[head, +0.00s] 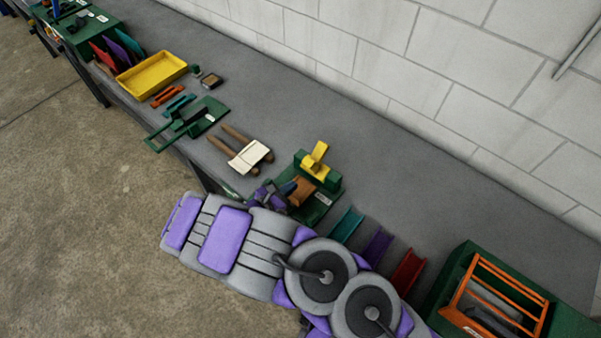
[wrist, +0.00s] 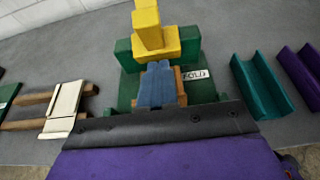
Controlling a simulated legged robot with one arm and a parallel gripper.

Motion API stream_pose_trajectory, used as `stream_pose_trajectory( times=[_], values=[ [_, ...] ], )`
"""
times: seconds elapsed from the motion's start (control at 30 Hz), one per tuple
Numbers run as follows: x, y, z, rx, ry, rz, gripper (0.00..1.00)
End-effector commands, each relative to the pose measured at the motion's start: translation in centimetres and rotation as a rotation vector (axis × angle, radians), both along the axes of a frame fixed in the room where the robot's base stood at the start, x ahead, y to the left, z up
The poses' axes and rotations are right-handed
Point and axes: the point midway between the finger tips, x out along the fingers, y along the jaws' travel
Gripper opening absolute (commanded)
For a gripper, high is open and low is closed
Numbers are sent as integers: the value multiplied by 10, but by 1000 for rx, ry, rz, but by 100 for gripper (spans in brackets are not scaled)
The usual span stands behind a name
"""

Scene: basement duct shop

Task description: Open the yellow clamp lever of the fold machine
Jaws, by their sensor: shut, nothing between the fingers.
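The fold machine (head: 332,184) is a green block and base on the bench, with a label reading FOLD in the wrist view. Its yellow clamp lever (head: 318,154) stands up from a yellow block on top. The lever also shows in the wrist view (wrist: 147,22), top centre. My gripper (head: 289,188) is over the front of the machine, its blue fingers together and empty. In the wrist view the fingers (wrist: 158,68) point at the yellow block and appear short of it. They partly hide a brown-orange piece (head: 301,191) in the machine.
Teal (head: 346,225), purple (head: 376,245) and red (head: 407,270) channels lie right of the machine, before a green unit with an orange frame (head: 497,294). A cream plate on brown bars (head: 248,156) lies left. A block wall (head: 400,70) backs the bench.

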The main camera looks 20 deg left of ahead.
Motion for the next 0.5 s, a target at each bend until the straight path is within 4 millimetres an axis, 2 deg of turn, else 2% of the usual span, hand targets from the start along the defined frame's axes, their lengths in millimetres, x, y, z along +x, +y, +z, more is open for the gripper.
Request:
stream_pose_trajectory(
  times=[0.13,0.3,0.5],
  values=[
    [24,-8,-13,-6,5,-6,0],
    [44,-14,-1,-4,2,-4,0],
    [56,-21,6,0,0,-1,0]
  ],
)
